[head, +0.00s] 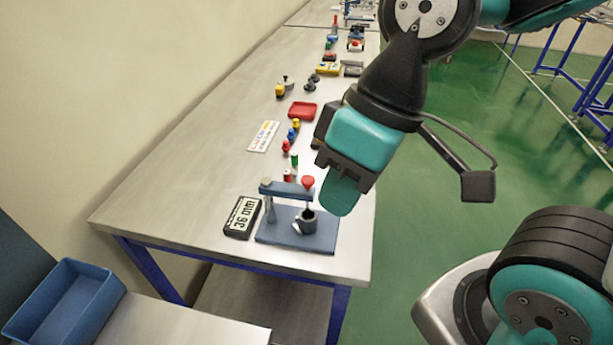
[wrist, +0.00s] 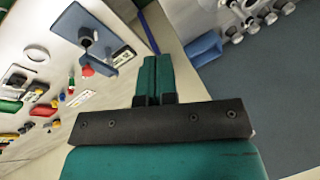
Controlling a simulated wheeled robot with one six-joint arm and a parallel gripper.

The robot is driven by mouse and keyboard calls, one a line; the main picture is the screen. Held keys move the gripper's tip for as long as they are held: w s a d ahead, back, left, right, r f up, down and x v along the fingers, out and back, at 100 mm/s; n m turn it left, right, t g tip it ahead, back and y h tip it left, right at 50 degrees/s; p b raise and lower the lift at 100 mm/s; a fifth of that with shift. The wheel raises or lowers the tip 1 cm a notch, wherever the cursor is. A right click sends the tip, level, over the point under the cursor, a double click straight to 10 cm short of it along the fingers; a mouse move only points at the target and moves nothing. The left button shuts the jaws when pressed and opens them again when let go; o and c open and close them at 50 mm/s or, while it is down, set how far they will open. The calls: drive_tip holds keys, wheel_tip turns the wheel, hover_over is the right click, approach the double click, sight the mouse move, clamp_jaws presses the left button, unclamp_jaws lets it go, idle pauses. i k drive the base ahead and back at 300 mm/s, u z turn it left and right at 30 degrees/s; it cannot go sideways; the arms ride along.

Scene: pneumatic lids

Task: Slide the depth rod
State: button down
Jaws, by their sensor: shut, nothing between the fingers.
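The depth gauge stand has a blue base plate (head: 275,236) and lies near the front end of the long steel table. A blue crossarm (head: 287,190) spans above the plate from a post, with a red knob (head: 308,182) at its right end. Below the knob a thin rod (head: 310,207) points down toward a dark grey cup (head: 306,222) on the plate. My gripper (head: 338,195) is shut and empty, just right of and above the stand. In the wrist view my gripper (wrist: 152,75) shows closed fingers, with the red knob (wrist: 87,71) to their left.
A black display box (head: 242,216) reading "36 mm" lies left of the stand. Behind it stand several small coloured pieces (head: 290,150), a white card (head: 263,136) and a red tray (head: 302,110). A blue bin (head: 65,300) sits at lower left. Green floor is right of the table.

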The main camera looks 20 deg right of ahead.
sight(308, 181)
drive_tip(key=u, duration=1)
drive_tip(key=k, duration=1.2)
drive_tip(key=z, duration=1.35)
drive_tip(key=i, duration=0.75)
drive_tip(key=u, duration=0.4)
